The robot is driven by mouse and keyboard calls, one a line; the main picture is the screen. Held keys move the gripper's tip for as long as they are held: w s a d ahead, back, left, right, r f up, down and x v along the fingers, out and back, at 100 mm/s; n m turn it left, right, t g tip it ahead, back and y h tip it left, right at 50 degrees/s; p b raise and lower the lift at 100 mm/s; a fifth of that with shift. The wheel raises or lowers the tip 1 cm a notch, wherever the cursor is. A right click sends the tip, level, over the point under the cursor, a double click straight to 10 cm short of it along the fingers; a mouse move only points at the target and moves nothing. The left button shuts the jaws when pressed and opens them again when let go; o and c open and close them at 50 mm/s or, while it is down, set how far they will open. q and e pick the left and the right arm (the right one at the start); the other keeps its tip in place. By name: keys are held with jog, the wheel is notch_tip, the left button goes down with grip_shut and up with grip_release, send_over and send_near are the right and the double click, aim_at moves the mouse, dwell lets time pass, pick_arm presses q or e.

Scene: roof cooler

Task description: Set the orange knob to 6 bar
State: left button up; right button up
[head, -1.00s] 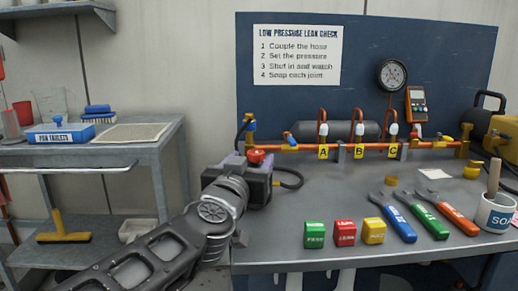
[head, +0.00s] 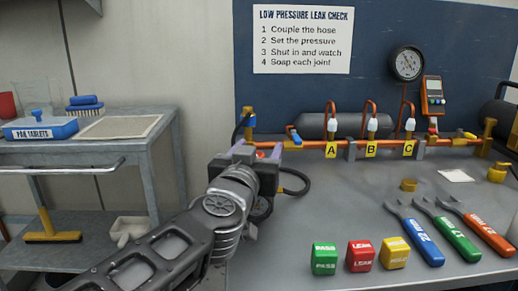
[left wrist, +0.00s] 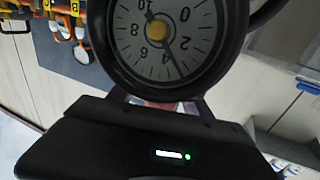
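The orange-red knob (head: 261,154) shows as a small patch at my left gripper (head: 266,160), at the left end of the bench; most of it is hidden behind the gripper. In the left wrist view, a reddish bit of it (left wrist: 150,103) shows below a round gauge (left wrist: 178,45), just beyond the dark gripper body. My right gripper is not in view.
An orange pipe (head: 310,145) with valves A, B and C runs along the back of the bench (head: 300,210). Green (head: 324,258), red (head: 360,255) and yellow (head: 395,252) blocks and several wrenches lie at the front right. A grey cart (head: 150,150) stands left.

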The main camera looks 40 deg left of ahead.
pick_arm(q)
grip_shut()
dwell(0.4)
jog(key=shift+h, duration=0.3)
